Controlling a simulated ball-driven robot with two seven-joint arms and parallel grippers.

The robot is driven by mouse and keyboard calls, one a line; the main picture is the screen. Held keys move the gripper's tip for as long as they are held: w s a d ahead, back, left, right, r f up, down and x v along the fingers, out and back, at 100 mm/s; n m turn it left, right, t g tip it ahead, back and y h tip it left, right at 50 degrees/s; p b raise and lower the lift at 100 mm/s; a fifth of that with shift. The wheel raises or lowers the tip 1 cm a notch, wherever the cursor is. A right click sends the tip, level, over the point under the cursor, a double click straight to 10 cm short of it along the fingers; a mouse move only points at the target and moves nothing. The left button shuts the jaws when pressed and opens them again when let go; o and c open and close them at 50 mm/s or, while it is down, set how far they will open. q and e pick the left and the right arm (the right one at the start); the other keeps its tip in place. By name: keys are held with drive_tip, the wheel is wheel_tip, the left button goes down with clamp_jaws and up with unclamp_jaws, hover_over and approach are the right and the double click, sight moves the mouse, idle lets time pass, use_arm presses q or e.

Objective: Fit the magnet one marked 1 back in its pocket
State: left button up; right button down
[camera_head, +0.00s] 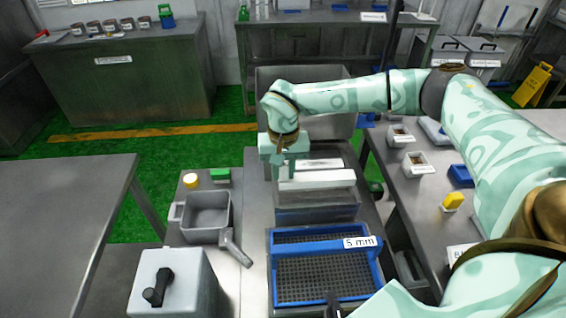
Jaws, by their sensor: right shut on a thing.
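My right gripper (283,172) is at the left end of a long white-topped bar (322,179), above a grey metal housing (317,207). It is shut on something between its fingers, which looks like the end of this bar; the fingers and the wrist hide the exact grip. A second white-topped piece (324,163) lies just behind the bar. I cannot read a number 1 on either, so I cannot tell which is magnet one, and no empty pocket shows clearly. My left gripper is not in view.
A blue-framed sieve (271,280) marked 5 mm stands in front of the housing. A grey bin (207,212) and a white box with a black handle (172,285) stand to the left. The side table (60,215) at far left is bare.

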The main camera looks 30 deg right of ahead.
sight(284, 180)
drive_tip(key=shift+f, duration=0.8)
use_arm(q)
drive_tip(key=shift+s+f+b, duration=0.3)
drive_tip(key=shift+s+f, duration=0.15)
use_arm(e)
drive_tip(key=shift+f, duration=0.3)
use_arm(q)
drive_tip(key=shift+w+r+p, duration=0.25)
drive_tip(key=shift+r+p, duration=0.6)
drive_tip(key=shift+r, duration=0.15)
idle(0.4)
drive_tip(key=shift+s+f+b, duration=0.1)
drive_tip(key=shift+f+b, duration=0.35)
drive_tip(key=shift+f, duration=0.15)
use_arm(e)
drive_tip(key=shift+f, duration=1.65)
drive_tip(key=c, duration=1.1)
unclamp_jaws()
drive_tip(key=shift+s, duration=0.1)
drive_tip(key=shift+r, duration=0.1)
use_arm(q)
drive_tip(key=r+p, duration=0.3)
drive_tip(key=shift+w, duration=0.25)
use_arm(e)
wheel_tip(284, 180, up, 16)
drive_tip(key=shift+r, duration=0.1)
